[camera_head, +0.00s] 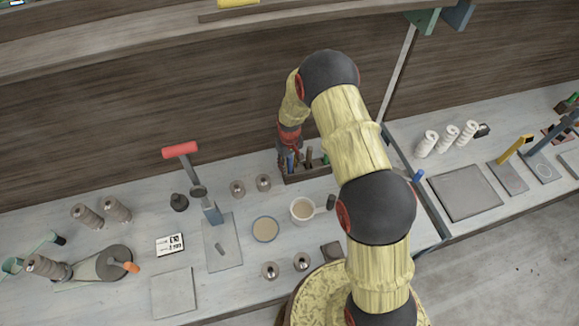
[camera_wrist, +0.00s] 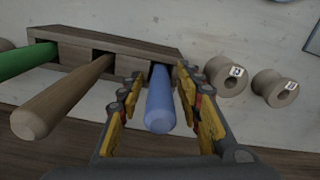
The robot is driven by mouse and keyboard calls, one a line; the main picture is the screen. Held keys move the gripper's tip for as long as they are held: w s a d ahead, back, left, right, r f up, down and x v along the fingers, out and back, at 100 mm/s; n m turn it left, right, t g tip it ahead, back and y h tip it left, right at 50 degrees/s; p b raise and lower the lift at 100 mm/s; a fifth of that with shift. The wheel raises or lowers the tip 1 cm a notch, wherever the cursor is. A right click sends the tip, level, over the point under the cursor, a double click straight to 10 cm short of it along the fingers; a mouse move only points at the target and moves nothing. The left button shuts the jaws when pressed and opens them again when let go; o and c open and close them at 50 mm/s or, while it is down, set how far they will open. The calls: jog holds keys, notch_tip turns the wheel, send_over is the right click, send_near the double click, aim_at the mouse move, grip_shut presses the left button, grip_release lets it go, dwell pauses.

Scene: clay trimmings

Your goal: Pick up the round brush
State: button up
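A wooden holder (camera_wrist: 110,42) fills the upper left of the wrist view, with a green handle (camera_wrist: 22,61), a bare wood handle (camera_wrist: 58,100) and a blue handle (camera_wrist: 160,105) sticking out of it. The brush heads are hidden in the holder, so I cannot tell which handle belongs to the round brush. My gripper (camera_wrist: 159,80) is open, with one yellow-padded finger on each side of the blue handle; no clear contact shows. In the head view the holder (camera_head: 306,178) stands against the back wall below my wrist.
Two spools (camera_wrist: 274,88) lie right of the holder in the wrist view. In the head view a cup (camera_head: 302,209), a round dish (camera_head: 265,229) and small metal pieces stand in front of the holder. A red-handled tool (camera_head: 181,150) rises to the left.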

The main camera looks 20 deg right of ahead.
grip_shut()
jog(key=shift+r, duration=0.1)
dwell(0.3)
notch_tip(320, 180, up, 10)
jog(key=shift+f+b, duration=0.1)
jog(key=shift+b, duration=0.5)
